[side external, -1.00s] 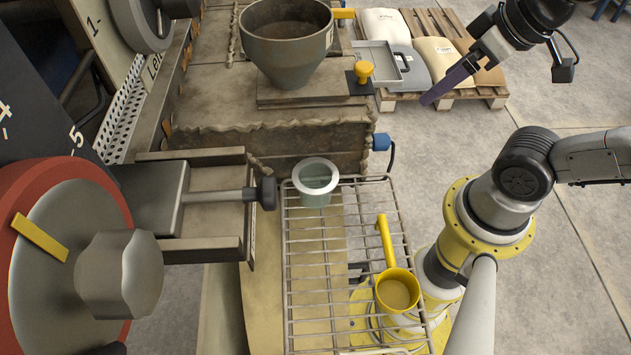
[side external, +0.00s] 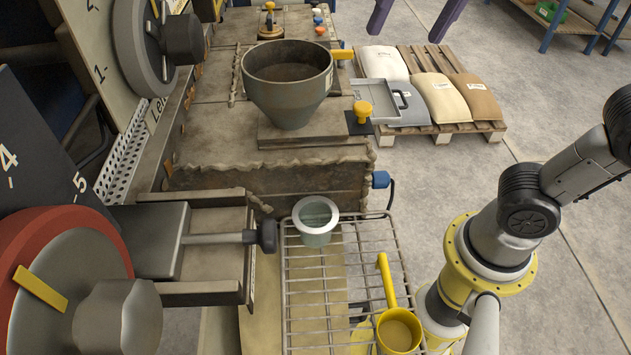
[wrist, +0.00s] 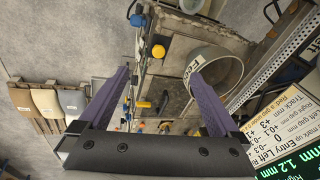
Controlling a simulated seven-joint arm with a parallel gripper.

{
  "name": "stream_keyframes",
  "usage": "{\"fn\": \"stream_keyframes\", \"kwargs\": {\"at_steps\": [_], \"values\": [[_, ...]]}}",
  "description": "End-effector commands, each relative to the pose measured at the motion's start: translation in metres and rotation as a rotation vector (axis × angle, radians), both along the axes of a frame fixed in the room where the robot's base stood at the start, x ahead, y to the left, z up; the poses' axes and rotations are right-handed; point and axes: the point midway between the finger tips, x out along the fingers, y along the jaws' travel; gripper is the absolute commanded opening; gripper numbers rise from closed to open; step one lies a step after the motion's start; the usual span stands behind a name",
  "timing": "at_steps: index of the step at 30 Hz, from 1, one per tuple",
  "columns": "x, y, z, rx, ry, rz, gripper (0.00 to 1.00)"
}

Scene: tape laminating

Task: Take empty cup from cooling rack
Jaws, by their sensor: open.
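A grey-green cup with a pale rim (side external: 315,238) stands upright at the far left corner of the wire cooling rack (side external: 330,302); its inside looks empty. A yellow long-handled cup (side external: 398,334) is at the rack's near right, with a tan inside; I cannot tell if that is contents. My gripper (side external: 405,36) shows only as two purple fingers, spread apart, at the top edge of the side view, well above and behind the rack. In the wrist view my gripper (wrist: 160,74) is open with nothing between its fingers.
A grey hopper (side external: 288,90) stands on the machine behind the rack. A metal rod with a dark knob (side external: 267,236) ends close left of the grey-green cup. A pallet with sacks (side external: 445,98) lies behind right. The floor between pallet and rack is open.

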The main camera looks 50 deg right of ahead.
Motion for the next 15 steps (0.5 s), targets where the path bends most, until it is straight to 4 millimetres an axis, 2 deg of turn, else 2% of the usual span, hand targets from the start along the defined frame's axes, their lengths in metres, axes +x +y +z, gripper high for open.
{"fn": "stream_keyframes", "kwargs": {"at_steps": [1, 6, 9, 15], "values": [[0.008, 0.014, 0.0, 0.019, 0.037, -0.058, 0.98], [0.023, 0.058, -0.002, 0.062, 0.152, -0.319, 0.98], [0.028, 0.081, -0.004, 0.067, 0.2, -0.453, 0.98], [0.031, 0.114, -0.009, 0.063, 0.254, -0.643, 0.98]]}}
